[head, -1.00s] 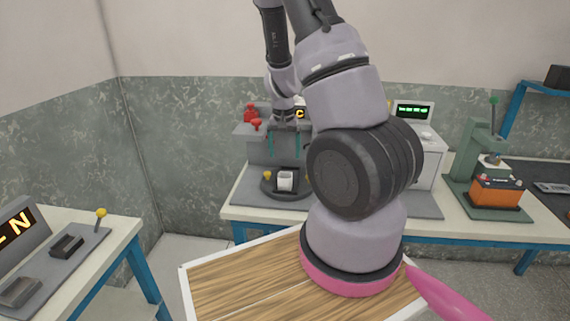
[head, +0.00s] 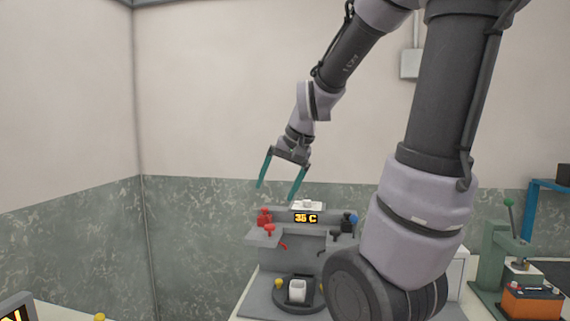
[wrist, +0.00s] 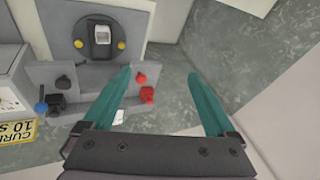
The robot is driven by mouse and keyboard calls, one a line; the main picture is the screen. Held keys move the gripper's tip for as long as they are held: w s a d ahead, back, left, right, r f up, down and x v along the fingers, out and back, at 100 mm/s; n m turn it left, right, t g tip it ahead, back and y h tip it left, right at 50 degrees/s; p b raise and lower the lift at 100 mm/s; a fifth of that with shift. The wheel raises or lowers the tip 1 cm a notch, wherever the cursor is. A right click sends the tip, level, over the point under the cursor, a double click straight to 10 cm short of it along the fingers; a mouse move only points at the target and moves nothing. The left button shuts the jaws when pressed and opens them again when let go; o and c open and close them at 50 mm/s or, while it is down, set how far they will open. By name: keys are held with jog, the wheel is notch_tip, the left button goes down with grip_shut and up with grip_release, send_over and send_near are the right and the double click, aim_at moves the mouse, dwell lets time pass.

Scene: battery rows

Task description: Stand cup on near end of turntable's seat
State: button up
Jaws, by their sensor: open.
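The white cup (head: 297,290) stands in the seat of the dark round turntable (head: 281,302), at the foot of a grey machine. It also shows in the wrist view as a small white cup (wrist: 102,35). My gripper (head: 278,192) is open and empty, raised above and to the left of the machine, well apart from the cup. In the wrist view its two teal fingers (wrist: 164,112) are spread wide with nothing between them. Whether the cup stands exactly at the seat's near end I cannot tell.
The grey machine (head: 300,252) with a "35 C" display rises behind the turntable, with red knobs (head: 265,222) and dark and blue ones (head: 346,225). Yellow knobs flank the seat. An orange battery (head: 532,303) sits in a green press at right. The wall stands close behind.

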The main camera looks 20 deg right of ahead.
jog(key=s+a+r+n+t, duration=0.1)
jog(key=s+a+r+t, duration=0.1)
jog(key=s+r, duration=0.5)
jog(key=s, duration=0.3)
jog(key=shift+s+a+h, duration=0.15)
jog(key=shift+h, duration=0.15)
jog(key=shift+r, duration=0.1)
dwell(0.5)
